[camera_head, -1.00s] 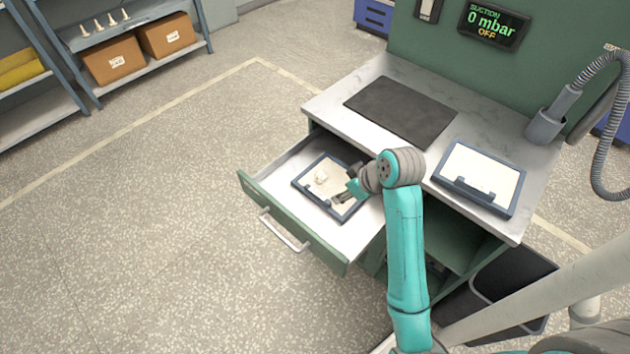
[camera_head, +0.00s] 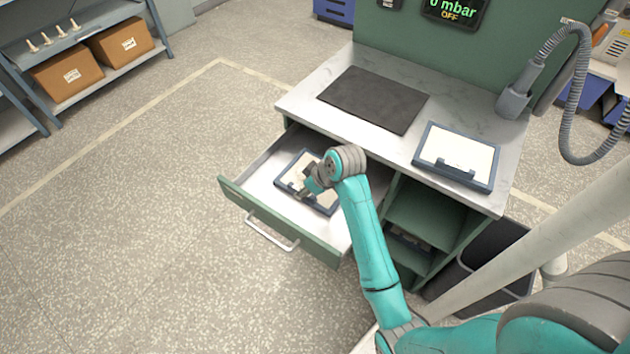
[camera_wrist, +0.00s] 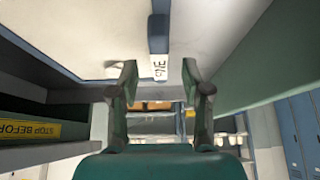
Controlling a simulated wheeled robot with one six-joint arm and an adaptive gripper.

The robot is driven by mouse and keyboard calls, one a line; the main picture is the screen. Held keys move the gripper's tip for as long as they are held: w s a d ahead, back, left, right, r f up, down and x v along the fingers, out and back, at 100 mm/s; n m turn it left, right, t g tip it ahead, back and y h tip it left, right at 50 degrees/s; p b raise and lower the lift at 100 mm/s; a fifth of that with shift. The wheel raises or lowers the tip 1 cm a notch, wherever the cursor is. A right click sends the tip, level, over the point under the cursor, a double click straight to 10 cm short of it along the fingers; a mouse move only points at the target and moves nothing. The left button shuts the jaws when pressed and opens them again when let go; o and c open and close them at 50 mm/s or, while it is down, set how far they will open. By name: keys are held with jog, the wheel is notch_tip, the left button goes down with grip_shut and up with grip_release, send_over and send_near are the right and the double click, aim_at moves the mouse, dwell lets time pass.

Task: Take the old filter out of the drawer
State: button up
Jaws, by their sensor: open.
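The old filter (camera_head: 291,172), a pale panel in a dark blue frame, lies flat in the open drawer (camera_head: 263,183). My gripper (camera_head: 308,192) is over the filter and hides part of its middle and right side. In the wrist view my gripper (camera_wrist: 159,75) is open, with one finger on each side of a blue handle bar (camera_wrist: 159,35) that ends in a white label. I cannot tell whether the fingers touch it. A cleaner white filter (camera_head: 457,152) in a blue frame lies on the bench top at the right.
A dark mat (camera_head: 373,98) lies on the bench top (camera_head: 325,74). The drawer front with its handle (camera_head: 271,231) sticks out over clear floor. A suction hose (camera_head: 567,105) hangs at the right, and a dark bin (camera_head: 495,256) stands below the bench's right end.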

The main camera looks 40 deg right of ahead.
jog(key=shift+x, duration=0.9)
jog(key=shift+f, duration=0.25)
grip_shut()
